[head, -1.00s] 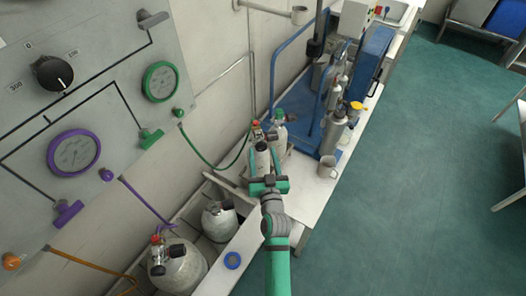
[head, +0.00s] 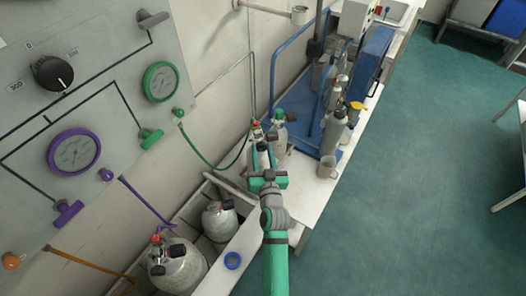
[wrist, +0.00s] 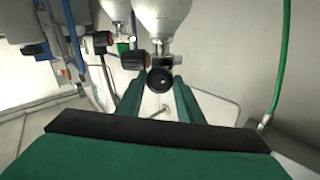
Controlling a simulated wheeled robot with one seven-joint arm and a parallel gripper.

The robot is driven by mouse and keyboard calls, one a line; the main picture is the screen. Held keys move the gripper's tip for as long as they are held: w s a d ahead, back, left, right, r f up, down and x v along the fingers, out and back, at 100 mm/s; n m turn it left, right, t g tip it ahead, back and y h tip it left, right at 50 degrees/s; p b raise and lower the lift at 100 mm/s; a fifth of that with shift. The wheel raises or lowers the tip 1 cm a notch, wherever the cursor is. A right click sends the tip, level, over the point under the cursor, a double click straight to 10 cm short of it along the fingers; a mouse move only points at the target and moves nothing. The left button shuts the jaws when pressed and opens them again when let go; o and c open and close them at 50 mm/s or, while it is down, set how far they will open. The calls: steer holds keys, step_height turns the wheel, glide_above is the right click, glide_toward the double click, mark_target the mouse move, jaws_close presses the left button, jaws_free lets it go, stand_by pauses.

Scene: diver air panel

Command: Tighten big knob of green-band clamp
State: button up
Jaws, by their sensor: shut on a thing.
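My gripper (wrist: 160,84) reaches to the nearer valve in the wrist view, its two green fingers either side of a round black knob (wrist: 160,79). The fingertips are shut on this knob. A second, dark reddish knob (wrist: 132,60) sticks out to its left, below a pale cylinder neck. A green part (wrist: 123,46) shows on a farther valve. In the head view my gripper (head: 263,148) is at the cylinders by the wall. A green-topped valve (head: 279,114) and a red-topped one (head: 256,124) show beyond it. No green band on the held knob's clamp is clearly visible.
The gauge panel (head: 105,35) is on the left wall. A green hose (head: 215,164) runs from it towards the cylinders; it also shows in the wrist view (wrist: 281,65). The green floor at right is open.

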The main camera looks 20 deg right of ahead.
steer(key=shift+m, duration=1.3)
steer(key=o, duration=1.1)
steer(key=shift+c, duration=0.2)
steer(key=s+a, duration=0.2)
steer(key=s, duration=0.8)
steer(key=shift+s+r, duration=0.15)
steer(key=shift+s, duration=0.1)
steer(key=shift+s+a, duration=0.1)
steer(key=shift+s, duration=0.05)
